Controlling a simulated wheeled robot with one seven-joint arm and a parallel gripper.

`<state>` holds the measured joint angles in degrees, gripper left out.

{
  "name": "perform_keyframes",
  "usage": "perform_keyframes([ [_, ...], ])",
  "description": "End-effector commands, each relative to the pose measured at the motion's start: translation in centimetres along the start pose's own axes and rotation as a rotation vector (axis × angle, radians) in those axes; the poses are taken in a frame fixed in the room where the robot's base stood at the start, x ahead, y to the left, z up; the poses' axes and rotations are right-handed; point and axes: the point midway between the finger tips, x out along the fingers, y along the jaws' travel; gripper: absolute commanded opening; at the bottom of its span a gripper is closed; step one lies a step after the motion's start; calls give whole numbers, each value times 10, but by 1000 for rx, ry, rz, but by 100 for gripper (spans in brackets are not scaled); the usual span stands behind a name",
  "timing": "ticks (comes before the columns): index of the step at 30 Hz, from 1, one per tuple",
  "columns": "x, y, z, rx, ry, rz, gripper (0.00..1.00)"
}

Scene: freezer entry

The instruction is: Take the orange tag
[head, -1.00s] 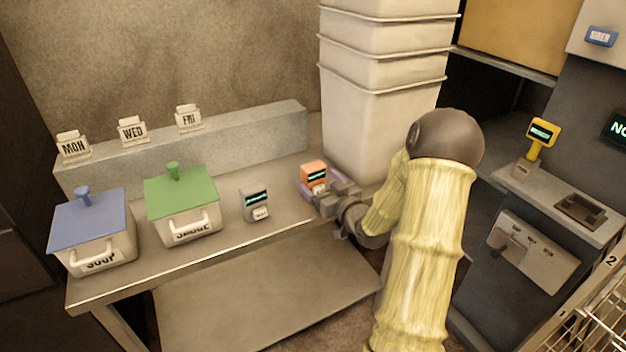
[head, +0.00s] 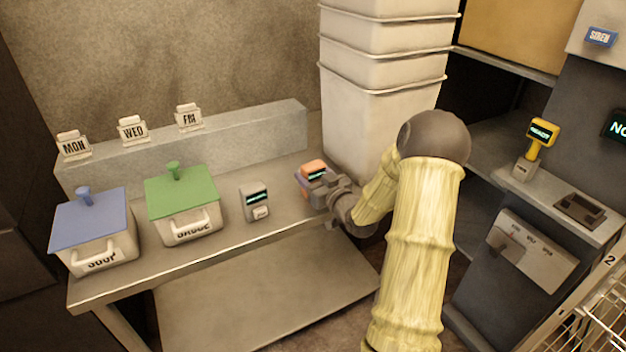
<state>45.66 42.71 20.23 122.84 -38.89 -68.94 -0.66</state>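The orange tag (head: 313,167), a small block with a dark screen with teal lettering, stands on the right part of the steel counter, by the white stacked tubs. My gripper (head: 316,187) is at the tag, reaching in from the lower right. Its grey body covers the tag's lower right side. A purple finger (head: 302,188) shows at the tag's lower left. The other finger is mostly hidden, so I cannot tell whether the fingers touch or grip the tag.
A grey-white device (head: 255,202) stands left of the tag. Green-lidded (head: 185,205) and blue-lidded (head: 95,235) pots stand farther left. Stacked white tubs (head: 380,125) rise close behind. A yellow scanner (head: 541,135) stands on the right console. The counter's front strip is clear.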

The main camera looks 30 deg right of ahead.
Motion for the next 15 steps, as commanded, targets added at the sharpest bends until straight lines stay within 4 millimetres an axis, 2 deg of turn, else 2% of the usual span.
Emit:
perform_keyframes([
  [1, 0, 0, 0, 0, 0, 0, 38],
  [2, 0, 0, 0, 0, 0, 0, 34],
  [10, 0, 0, -2, -1, 1, 0, 34],
  [15, 0, 0, -16, -2, 2, 0, 34],
])
